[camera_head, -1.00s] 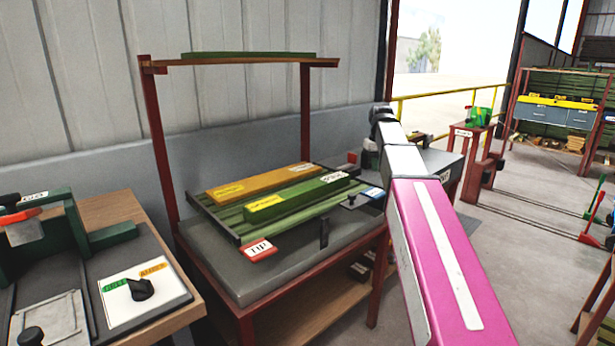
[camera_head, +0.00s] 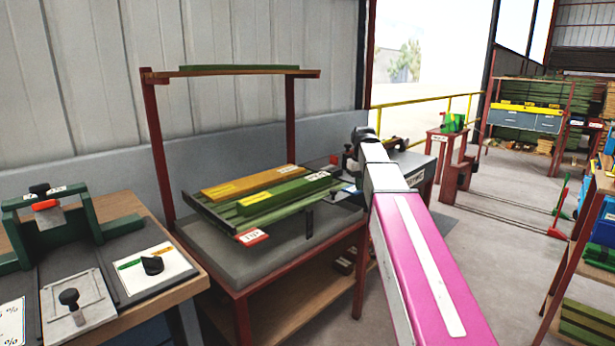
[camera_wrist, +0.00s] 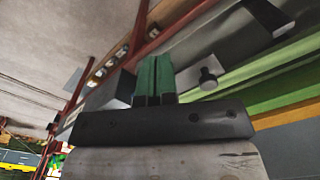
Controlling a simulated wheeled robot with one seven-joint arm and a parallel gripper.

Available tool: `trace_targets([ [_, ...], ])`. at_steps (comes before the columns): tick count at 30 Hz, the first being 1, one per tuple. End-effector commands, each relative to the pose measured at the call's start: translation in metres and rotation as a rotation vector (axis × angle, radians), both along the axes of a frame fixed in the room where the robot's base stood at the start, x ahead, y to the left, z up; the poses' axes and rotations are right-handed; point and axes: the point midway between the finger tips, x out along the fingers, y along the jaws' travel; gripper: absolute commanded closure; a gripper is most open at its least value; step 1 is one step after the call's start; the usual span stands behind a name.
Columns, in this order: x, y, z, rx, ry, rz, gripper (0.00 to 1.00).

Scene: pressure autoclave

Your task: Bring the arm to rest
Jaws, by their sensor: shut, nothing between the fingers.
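My arm reaches forward on the right of the head view, its magenta link nearest and its far end close to the right side of a grey-topped bench (camera_head: 215,245). My gripper is hidden behind the arm in the head view. In the wrist view my gripper (camera_wrist: 154,62) shows two green fingers held together, with nothing between them. Green boards and a dark knob (camera_wrist: 208,78) lie beyond the fingers in the wrist view; I cannot tell the distance.
The bench carries a green block (camera_head: 285,194) and an orange block (camera_head: 248,182) on a green slatted rack, under a red-post shelf (camera_head: 235,72). A workbench with a green clamp frame (camera_head: 120,228) stands left. A shelf (camera_head: 590,225) stands right. Floor between is clear.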

Motion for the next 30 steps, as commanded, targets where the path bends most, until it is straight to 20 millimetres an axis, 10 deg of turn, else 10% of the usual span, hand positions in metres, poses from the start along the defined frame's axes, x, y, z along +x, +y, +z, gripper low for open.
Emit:
trace_targets([
  [14, -0.045, 0.0, -0.108, 0.0, 0.003, -0.06, 1.0],
  [30, -0.165, 0.0, -0.278, 0.0, 0.001, -0.185, 1.0],
])
